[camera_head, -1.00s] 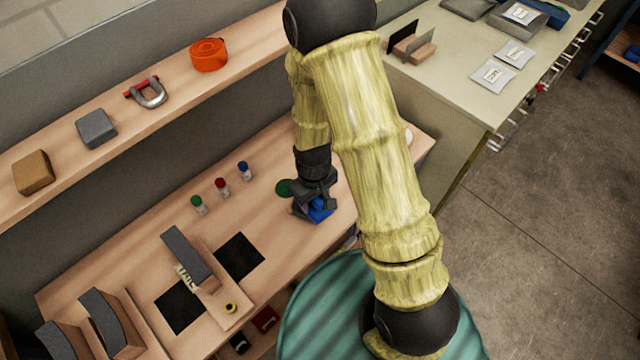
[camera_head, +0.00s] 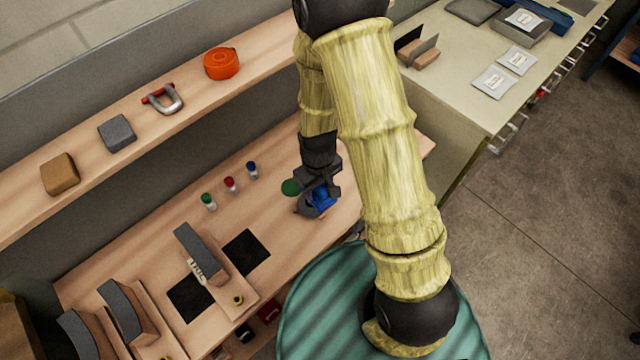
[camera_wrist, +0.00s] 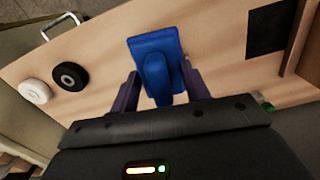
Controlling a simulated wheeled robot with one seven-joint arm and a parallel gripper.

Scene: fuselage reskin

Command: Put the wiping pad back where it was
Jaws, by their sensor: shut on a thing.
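The blue wiping pad (camera_wrist: 152,46), with a raised blue handle, is between the two fingers of my gripper (camera_wrist: 160,72) in the wrist view. My gripper is shut on it. In the head view the blue pad (camera_head: 323,200) shows below my gripper (camera_head: 318,186), over the right part of the wooden bench (camera_head: 330,235). I cannot tell whether the pad touches the bench. Two black squares (camera_head: 246,251) (camera_head: 190,298) lie on the bench to the left; one black square (camera_wrist: 268,28) also shows at the wrist view's top right.
A grey block on a wooden board (camera_head: 236,284) stands between the black squares. A black ring (camera_wrist: 70,76) and white ring (camera_wrist: 36,92) lie left of the pad in the wrist view.

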